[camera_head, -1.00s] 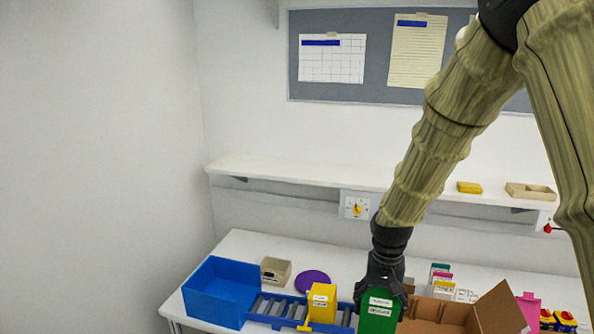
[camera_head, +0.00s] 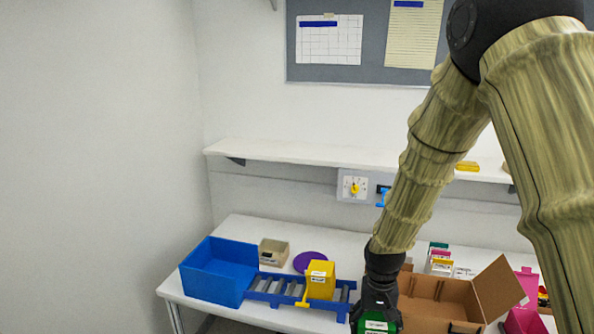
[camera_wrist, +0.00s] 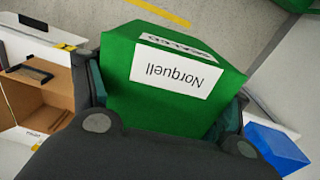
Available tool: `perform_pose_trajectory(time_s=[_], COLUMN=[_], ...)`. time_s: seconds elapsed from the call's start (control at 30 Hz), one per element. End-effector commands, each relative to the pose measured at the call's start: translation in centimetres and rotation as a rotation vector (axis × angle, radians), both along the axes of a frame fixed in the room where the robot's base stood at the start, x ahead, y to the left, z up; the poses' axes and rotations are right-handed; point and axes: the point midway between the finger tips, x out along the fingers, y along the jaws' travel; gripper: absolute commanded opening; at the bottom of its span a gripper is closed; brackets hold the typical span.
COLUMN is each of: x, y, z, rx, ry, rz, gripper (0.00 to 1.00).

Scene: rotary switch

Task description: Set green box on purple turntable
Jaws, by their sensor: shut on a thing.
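The green box (camera_wrist: 165,107) fills the middle of the wrist view, with a white label reading "Norquell". My gripper (camera_head: 376,318) is shut on it; in the wrist view its fingers lie on both sides of the box. In the head view the green box (camera_head: 377,326) shows only in part at the bottom edge, in front of the table's front side. The purple turntable (camera_head: 310,261) is a flat disc on the table, behind the yellow box and left of my gripper. Nothing is seen on its visible part.
A yellow box (camera_head: 320,279) stands on the blue roller conveyor (camera_head: 262,297) in front of the turntable. A blue bin (camera_head: 218,270) and a beige bin (camera_head: 273,252) are to the left. An open cardboard box (camera_head: 440,300) is right of my gripper. A shelf (camera_head: 290,153) runs above.

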Motion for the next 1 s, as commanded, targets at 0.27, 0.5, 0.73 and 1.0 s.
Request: perform_pose_trajectory(time_s=[0.27,0.5,0.73,1.0], x=[-1.4,-2.7,-4.1,-5.1], y=[0.2,0.5,0.9,1.2], z=[-9.5,-16.7,-22.9,-26.7], rx=[-0.003,0.001,0.007,0.014], ry=[0.002,0.002,0.003,0.002], rz=[0.057,0.107,0.152,0.186], gripper=[0.45,0.45,0.45,0.45])
